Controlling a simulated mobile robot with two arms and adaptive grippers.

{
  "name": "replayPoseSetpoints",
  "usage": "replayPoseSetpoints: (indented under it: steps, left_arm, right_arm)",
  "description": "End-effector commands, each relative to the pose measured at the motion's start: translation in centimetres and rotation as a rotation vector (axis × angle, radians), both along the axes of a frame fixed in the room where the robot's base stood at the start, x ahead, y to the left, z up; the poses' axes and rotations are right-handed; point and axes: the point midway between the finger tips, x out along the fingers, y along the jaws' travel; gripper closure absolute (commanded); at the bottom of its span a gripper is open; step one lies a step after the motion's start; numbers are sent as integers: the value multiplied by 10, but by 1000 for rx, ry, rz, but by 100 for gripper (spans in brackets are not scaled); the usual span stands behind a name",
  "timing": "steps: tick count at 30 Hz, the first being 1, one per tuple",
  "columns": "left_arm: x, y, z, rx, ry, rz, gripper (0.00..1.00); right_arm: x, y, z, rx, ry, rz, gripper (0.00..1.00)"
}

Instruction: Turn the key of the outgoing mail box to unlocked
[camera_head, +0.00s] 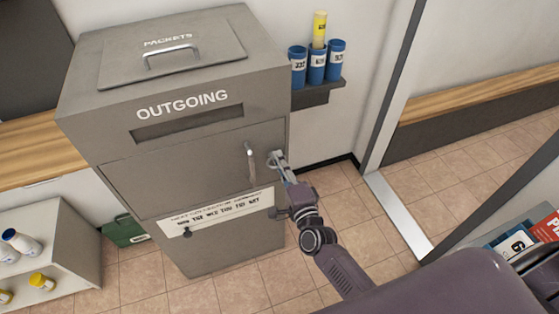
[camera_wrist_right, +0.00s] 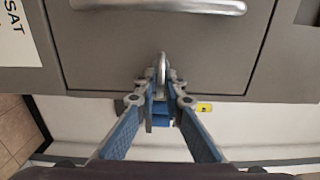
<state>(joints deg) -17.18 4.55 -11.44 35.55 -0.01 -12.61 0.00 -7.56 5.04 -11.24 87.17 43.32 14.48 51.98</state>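The grey outgoing mail box (camera_head: 120,110) stands upright at left centre in the head view, marked OUTGOING. Its front door has a vertical bar handle (camera_head: 250,164). The key (camera_wrist_right: 162,70) is at the door's right side, and its metal bow shows between my right fingertips in the wrist view. My right gripper (camera_head: 279,163) reaches up to the door in the head view, and its fingers close in on the key from both sides. The keyhole and the key's exact angle are hidden by the fingers. My left gripper is not in view.
A small shelf (camera_head: 318,92) with blue tubes is on the wall right of the box. A dark-framed doorway (camera_head: 390,90) stands further right. A low white shelf (camera_head: 75,245) with bottles is at lower left. Tiled floor (camera_head: 235,287) is open before the box.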

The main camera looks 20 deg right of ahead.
Motion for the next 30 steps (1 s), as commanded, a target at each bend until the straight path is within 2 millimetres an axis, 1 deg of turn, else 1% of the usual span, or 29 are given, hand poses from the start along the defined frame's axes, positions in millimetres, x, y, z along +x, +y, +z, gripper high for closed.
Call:
replayPoseSetpoints:
  steps: [1, 3, 9, 11, 14, 17, 24, 27, 30]
  left_arm:
    - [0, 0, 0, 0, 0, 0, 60]
    - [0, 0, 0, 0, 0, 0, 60]
    - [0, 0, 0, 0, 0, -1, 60]
    - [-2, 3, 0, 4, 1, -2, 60]
    - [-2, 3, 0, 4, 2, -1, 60]
    - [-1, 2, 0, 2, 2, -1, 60]
    - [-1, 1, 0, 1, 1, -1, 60]
    - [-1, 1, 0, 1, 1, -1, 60]
    - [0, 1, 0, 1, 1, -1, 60]
  right_arm:
    - [0, 0, 0, 0, 1, 0, 83]
    - [0, 0, 0, 0, 1, 0, 77]
    - [0, 0, 0, -1, 0, 0, 77]
    - [-1, 0, 0, -1, 0, 0, 77]
    - [-6, 0, -1, -1, 1, 0, 77]
    - [-19, 0, -1, -1, 2, 1, 77]
    - [-70, -2, -2, -2, 4, 2, 77]
    - [-90, -3, -1, -1, 3, 1, 77]
    - [-105, -4, -1, -1, 3, 1, 77]
